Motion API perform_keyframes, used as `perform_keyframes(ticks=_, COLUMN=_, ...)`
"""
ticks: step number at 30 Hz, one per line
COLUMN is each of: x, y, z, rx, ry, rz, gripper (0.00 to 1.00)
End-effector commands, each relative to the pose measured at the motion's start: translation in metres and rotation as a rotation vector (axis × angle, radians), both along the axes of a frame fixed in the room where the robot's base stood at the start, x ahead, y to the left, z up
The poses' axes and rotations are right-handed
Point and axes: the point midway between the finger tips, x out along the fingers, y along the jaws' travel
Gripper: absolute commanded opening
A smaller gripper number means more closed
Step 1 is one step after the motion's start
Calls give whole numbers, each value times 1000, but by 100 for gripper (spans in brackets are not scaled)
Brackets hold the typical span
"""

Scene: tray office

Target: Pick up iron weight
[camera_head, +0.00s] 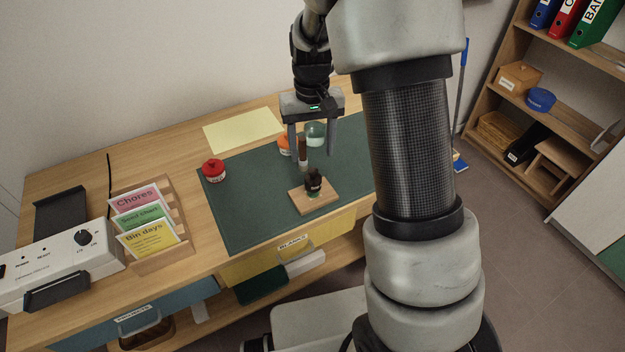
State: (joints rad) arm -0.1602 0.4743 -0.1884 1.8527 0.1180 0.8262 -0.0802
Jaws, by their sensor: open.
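A small dark object with a knob-like top, which looks like the iron weight (314,183), stands on a small wooden board (300,201) on the green mat. My gripper (312,149) points down with its two fingers apart, and in the picture its tips lie just above and behind the dark object. Nothing is seen held between the fingers. The exact height of the tips over the mat is hard to tell.
A brown-and-white upright item (302,155), an orange item (284,147) and a glass jar (315,130) stand close around the fingers. A red-topped pot (214,170) is at the mat's left. A card rack (176,207) stands further left. The mat (240,215) has bare room in front.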

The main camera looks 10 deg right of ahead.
Motion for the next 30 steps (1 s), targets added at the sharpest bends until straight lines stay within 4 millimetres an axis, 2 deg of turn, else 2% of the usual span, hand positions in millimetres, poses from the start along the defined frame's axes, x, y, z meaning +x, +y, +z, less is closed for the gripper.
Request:
perform_keyframes(ticks=1, x=-1, y=0, z=-12, rx=-1, ry=3, rz=0, gripper=57)
perform_keyframes(ticks=3, x=-1, y=0, z=-24, rx=-1, ry=3, rz=-1, gripper=57)
perform_keyframes(ticks=14, x=0, y=-1, z=-49, rx=0, ry=1, rz=0, gripper=57)
perform_keyframes(ticks=22, x=1, y=-4, z=-88, rx=0, ry=2, rz=0, gripper=57)
perform_keyframes(ticks=30, x=2, y=-4, z=-92, rx=0, ry=-1, rz=0, gripper=57)
